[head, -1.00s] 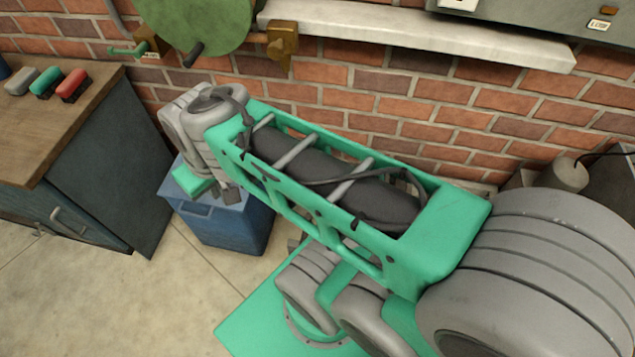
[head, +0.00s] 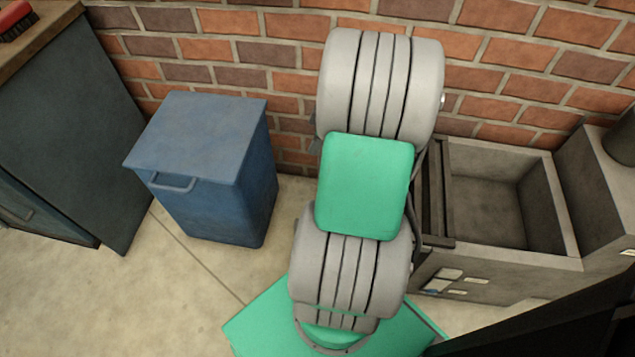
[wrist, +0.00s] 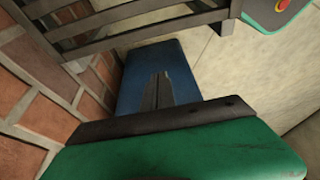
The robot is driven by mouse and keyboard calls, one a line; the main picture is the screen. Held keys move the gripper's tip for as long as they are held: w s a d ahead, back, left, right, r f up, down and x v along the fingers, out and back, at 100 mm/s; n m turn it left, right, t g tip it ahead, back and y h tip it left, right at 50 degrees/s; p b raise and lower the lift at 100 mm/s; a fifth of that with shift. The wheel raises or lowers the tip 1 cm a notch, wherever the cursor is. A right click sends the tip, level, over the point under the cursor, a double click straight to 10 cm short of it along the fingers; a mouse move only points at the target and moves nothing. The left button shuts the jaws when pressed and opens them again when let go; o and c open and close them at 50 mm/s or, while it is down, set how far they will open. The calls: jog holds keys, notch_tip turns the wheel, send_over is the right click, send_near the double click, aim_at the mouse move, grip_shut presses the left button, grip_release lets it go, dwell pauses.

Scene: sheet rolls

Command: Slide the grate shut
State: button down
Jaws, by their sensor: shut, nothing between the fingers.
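The grate (head: 436,190) is a set of dark bars at the left side of a grey open-topped basin (head: 505,195) in the head view. My arm hides part of it, and most of the basin's opening is uncovered. Dark slats, seemingly the same grate (wrist: 130,22), cross the top of the wrist view. My gripper (wrist: 158,78) shows in the wrist view with its grey fingers together and empty. It appears apart from the slats. In the head view my gripper is hidden.
A blue lidded bin (head: 205,150) stands left of my arm and shows beyond my fingers in the wrist view (wrist: 183,62). A brick wall (head: 270,50) runs behind. A dark cabinet (head: 65,130) is at far left. Floor is clear between cabinet and bin.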

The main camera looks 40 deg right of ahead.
notch_tip(320, 180, down, 9)
jog(key=b, duration=0.4)
jog(key=shift+s+d+f+b, duration=0.2)
jog(key=shift+s+d+b, duration=0.05)
jog(key=shift+s+b, duration=0.15)
